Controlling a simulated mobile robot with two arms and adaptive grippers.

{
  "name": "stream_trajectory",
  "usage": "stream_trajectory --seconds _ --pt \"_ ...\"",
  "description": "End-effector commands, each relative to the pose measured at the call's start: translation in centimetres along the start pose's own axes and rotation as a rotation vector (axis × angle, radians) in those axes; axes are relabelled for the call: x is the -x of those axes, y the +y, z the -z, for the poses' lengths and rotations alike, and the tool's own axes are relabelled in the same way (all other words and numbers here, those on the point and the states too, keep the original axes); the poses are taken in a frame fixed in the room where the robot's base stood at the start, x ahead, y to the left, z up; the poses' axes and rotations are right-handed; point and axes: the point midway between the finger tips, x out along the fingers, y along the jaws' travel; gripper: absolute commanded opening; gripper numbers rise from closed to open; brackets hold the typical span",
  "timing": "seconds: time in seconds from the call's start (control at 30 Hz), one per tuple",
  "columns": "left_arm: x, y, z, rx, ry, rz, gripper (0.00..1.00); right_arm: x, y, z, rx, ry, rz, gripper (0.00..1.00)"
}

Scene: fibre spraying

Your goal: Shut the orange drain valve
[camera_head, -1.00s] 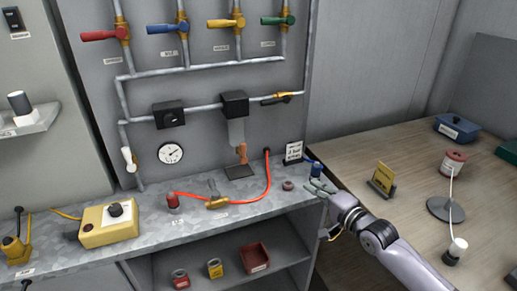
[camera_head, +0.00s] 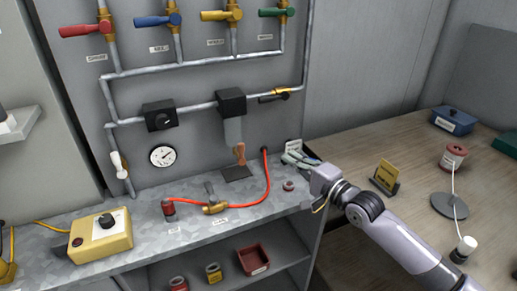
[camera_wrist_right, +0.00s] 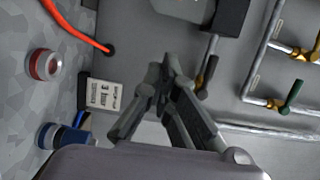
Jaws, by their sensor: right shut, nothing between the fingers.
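The drain valve's orange handle (camera_head: 239,153) hangs roughly upright below the grey bowl (camera_head: 233,130) under a black box on the wall panel. A dark square plate lies beneath it. My right gripper (camera_head: 290,157) is to the right of the handle, above the right end of the bench, and apart from it. In the right wrist view its fingers (camera_wrist_right: 162,75) come together, shut and empty. The orange handle is not clearly seen there. My left gripper is not in view.
A red hose (camera_head: 268,180) curves over the bench between valve and gripper. A brass valve (camera_head: 214,208) and a small red-topped part (camera_head: 288,186) lie on the bench. A black-handled valve (camera_head: 275,96) sits on the pipe above. A white label card (camera_wrist_right: 103,94) stands near the fingers.

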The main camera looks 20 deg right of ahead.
Motion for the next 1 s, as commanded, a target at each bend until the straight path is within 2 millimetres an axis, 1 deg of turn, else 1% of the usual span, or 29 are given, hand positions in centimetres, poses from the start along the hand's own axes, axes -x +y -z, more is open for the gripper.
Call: stream_trajectory --seconds 0.03,0.33,0.53,0.6,0.73,0.83,1.0 --pt "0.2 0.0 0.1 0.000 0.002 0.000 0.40 -0.7 -0.3 0.0 -0.001 0.000 0.004 0.00" --pt "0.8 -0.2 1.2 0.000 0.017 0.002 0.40 -5.7 -0.3 0.0 0.000 0.000 0.002 0.00" --pt "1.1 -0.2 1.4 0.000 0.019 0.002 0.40 -9.1 -0.3 0.0 0.001 0.000 0.002 0.00" --pt "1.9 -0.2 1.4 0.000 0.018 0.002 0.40 -9.1 -0.3 -1.4 -0.005 -0.004 0.000 0.00" --pt "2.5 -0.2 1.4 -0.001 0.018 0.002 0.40 -9.4 -0.3 -2.9 -0.003 -0.002 0.001 0.00" --pt "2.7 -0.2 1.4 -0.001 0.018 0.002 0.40 -9.6 -0.1 -3.6 -0.001 -0.001 0.000 0.00" --pt "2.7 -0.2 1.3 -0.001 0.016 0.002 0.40 -9.7 0.0 -3.9 0.002 0.000 -0.001 0.00"
